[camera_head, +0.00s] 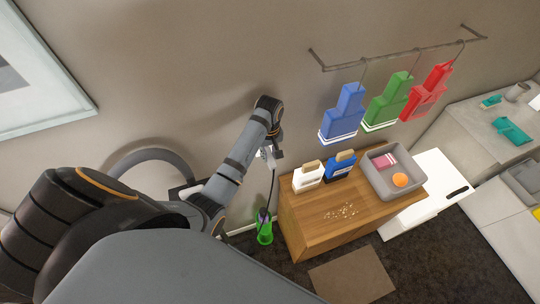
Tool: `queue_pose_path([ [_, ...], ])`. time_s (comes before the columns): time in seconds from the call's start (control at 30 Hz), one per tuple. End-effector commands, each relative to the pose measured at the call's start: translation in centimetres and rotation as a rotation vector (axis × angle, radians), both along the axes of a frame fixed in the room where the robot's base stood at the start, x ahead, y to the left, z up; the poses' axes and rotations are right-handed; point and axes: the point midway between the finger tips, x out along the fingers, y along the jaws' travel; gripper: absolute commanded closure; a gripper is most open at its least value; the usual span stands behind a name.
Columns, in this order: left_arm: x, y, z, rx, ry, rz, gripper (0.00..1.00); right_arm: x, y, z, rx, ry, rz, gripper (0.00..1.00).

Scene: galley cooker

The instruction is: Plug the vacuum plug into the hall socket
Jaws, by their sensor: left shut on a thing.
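My left arm reaches in from the left, and its gripper (268,156) is close to the wall, left of the wooden cabinet. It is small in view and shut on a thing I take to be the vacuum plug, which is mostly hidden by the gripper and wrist. A dark cord (271,190) hangs from the gripper toward a green item (264,230) on the floor by the wall. I cannot make out the hall socket; my arm covers part of the wall. My right gripper is not in view.
The wooden cabinet (325,226) holds a white container (308,178), a blue container (340,168), crumbs and a grey tray (411,186). Blue (345,110), green (388,102) and red (428,92) tools hang from a wall rail. A mat (352,277) lies on the dark floor.

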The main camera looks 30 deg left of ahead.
Motion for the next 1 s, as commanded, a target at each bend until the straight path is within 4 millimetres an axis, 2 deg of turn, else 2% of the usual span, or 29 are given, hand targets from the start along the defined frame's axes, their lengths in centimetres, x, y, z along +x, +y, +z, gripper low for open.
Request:
queue_pose_path([
  [0.73, 1.0, 1.1, 0.1, 0.002, -0.003, 0.002, 1.0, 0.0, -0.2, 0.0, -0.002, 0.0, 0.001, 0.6],
  [0.77, 1.0, 1.2, 0.1, 0.002, -0.003, 0.002, 0.74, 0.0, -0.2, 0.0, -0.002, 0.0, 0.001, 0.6],
  [0.93, 0.9, 1.1, 0.1, 0.001, -0.001, 0.002, 0.52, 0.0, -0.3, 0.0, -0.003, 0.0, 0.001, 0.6],
  [1.0, 0.9, 1.1, 0.1, 0.001, -0.001, 0.001, 0.52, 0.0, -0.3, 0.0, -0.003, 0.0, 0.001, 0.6],
])
